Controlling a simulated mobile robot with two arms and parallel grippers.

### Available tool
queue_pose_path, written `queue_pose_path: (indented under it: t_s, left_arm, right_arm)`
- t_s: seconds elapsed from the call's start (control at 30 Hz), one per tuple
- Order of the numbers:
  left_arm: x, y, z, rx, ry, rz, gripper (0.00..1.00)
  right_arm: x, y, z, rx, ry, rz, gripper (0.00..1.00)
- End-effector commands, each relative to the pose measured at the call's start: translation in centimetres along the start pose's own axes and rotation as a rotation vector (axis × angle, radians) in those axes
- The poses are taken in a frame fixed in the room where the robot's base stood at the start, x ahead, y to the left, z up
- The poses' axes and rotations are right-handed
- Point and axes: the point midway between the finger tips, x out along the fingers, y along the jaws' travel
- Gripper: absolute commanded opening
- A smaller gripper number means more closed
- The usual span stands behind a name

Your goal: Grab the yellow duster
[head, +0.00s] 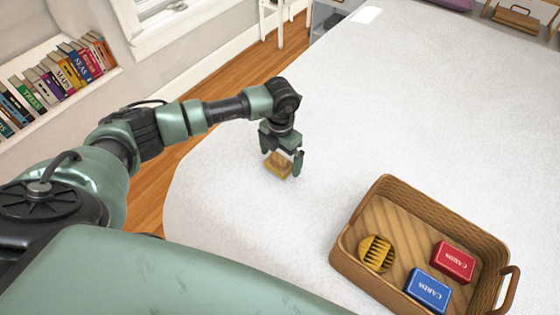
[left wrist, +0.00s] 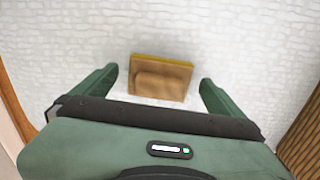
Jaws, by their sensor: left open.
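The duster (head: 278,164) lies on the white bedspread, showing a tan wooden back and a yellow edge. It also shows in the left wrist view (left wrist: 160,79), with a rounded wooden grip on top and a yellow strip along its far edge. My left gripper (head: 282,166) points down over the duster, its fingers apart on either side of it. In the left wrist view the open fingers (left wrist: 160,92) flank the duster with a gap at each side. My right gripper is not in view.
A wicker tray (head: 345,243) stands on the bed at the lower right. It holds a round yellow-brown item (head: 376,253), a red card box (head: 454,261) and a blue card box (head: 428,290). The bedspread (head: 400,110) beyond is clear. A bookshelf (head: 60,95) is at the left.

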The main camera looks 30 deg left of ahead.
Motion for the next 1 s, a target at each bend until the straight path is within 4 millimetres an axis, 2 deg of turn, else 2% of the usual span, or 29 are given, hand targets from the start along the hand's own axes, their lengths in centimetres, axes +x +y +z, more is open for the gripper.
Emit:
queue_pose_path:
  t_s: [0.1, 0.3, 0.37, 0.53, 0.57, 0.83, 1.0]
  left_arm:
    - [0.7, 0.0, 0.0, 0.001, 0.001, 0.000, 1.00]
    - [0.8, 0.0, 0.0, 0.001, 0.000, 0.000, 1.00]
    - [0.8, 0.0, 0.0, 0.001, -0.001, 0.000, 0.86]
    - [0.7, 0.0, 0.0, 0.000, -0.001, 0.000, 0.39]
    - [0.7, 0.0, 0.0, 0.000, -0.001, 0.000, 0.36]
    - [0.5, 0.0, 0.1, 0.000, -0.002, 0.000, 0.36]
    - [-0.7, 0.0, 0.1, 0.000, -0.005, 0.000, 0.36]
  right_arm:
    - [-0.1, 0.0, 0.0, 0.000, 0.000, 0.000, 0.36]
    - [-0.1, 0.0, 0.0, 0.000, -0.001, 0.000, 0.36]
    - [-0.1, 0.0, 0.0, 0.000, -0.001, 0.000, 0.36]
    - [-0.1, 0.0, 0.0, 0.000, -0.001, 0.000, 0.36]
    - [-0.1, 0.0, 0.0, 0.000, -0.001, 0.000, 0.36]
    - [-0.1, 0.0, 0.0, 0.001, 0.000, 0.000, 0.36]
    - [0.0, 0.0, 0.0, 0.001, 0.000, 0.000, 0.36]
